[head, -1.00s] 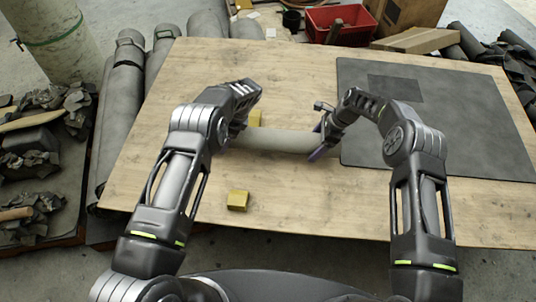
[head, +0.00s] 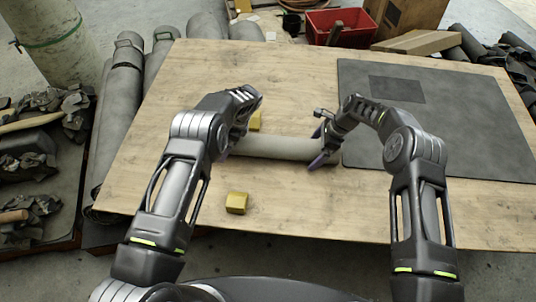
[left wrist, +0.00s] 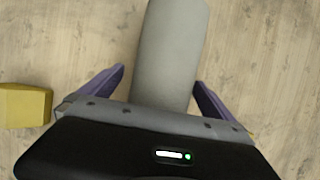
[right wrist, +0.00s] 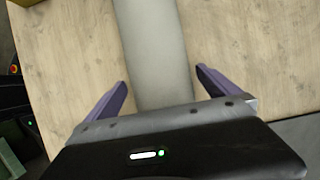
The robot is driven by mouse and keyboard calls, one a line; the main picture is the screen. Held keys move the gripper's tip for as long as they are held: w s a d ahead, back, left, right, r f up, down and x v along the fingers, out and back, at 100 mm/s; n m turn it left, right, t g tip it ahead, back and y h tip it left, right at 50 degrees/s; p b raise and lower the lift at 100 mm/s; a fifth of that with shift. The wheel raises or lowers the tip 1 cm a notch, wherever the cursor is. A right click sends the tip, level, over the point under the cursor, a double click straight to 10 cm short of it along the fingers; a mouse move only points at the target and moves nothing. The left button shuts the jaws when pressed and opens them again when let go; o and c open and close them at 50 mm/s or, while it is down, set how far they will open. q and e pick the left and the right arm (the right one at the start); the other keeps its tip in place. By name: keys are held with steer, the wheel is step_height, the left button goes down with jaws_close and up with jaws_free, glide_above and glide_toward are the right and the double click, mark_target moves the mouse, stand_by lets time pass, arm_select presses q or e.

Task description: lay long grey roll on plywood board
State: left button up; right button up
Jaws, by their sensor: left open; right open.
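The long grey roll (head: 280,146) lies crosswise on the plywood board (head: 290,210), between my two grippers. It also shows in the left wrist view (left wrist: 170,50) and the right wrist view (right wrist: 150,50). My left gripper (left wrist: 160,88) is open, with its purple fingers apart on either side of the roll near its left end. My right gripper (right wrist: 160,88) is open, its fingers apart on either side of the roll near its right end. In the head view the right fingers (head: 318,147) show, while my left arm hides most of the left fingers.
Yellow blocks lie on the board, one in front of the roll (head: 237,203) and one behind it (head: 256,121). A dark grey mat (head: 460,130) covers the board's right part. A red crate (head: 340,24) stands behind.

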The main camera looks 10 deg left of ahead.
arm_select(q)
steer(key=v, duration=1.2)
arm_select(e)
steer(key=shift+r, duration=0.1)
steer(key=v, duration=1.2)
arm_select(q)
steer(key=shift+d+f, duration=0.1)
steer(key=shift+d, duration=0.05)
arm_select(e)
steer(key=shift+d, duration=0.15)
